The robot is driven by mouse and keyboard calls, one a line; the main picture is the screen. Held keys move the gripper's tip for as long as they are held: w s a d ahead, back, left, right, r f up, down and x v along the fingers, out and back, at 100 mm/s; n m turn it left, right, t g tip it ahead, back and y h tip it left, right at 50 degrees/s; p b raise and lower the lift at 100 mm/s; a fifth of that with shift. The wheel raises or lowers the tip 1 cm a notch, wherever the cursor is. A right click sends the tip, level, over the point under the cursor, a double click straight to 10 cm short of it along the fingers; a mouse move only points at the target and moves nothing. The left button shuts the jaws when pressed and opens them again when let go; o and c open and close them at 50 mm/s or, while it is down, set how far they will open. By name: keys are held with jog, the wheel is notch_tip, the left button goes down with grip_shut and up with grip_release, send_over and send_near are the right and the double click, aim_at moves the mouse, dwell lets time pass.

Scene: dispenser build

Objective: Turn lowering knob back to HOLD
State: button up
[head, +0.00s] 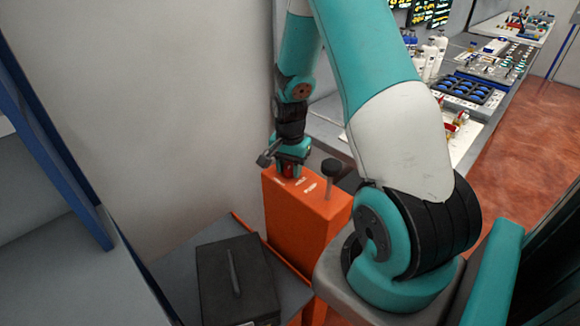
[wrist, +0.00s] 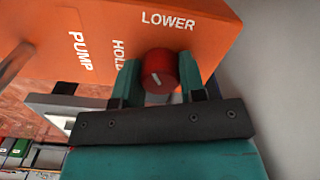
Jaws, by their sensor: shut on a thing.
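The red lowering knob (wrist: 160,72) sits on the face of the orange box (wrist: 90,15), with a white pointer line on it. In the wrist view the printed words LOWER, HOLD and PUMP surround it; HOLD is partly hidden by a finger. My gripper (wrist: 160,82) is shut on the knob, one teal finger on each side. The white line looks tilted, aimed roughly toward the upper right. In the head view the orange box (head: 305,225) stands upright and my gripper (head: 289,168) points down at its top, mostly hiding the knob.
A black pump handle (head: 329,172) rises from the box top, close to the right of my gripper. A dark case (head: 237,280) lies on the grey surface in front. A pale wall stands close behind. A bench (head: 460,110) with bottles and parts runs along the right.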

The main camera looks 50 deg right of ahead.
aim_at(290, 165)
jog(key=n, duration=1.2)
dwell(0.7)
jog(key=o, duration=0.9)
jog(key=shift+r, duration=0.1)
notch_tip(290, 165, up, 17)
jog(key=shift+d+r+b, duration=0.15)
jog(key=shift+b, duration=0.85)
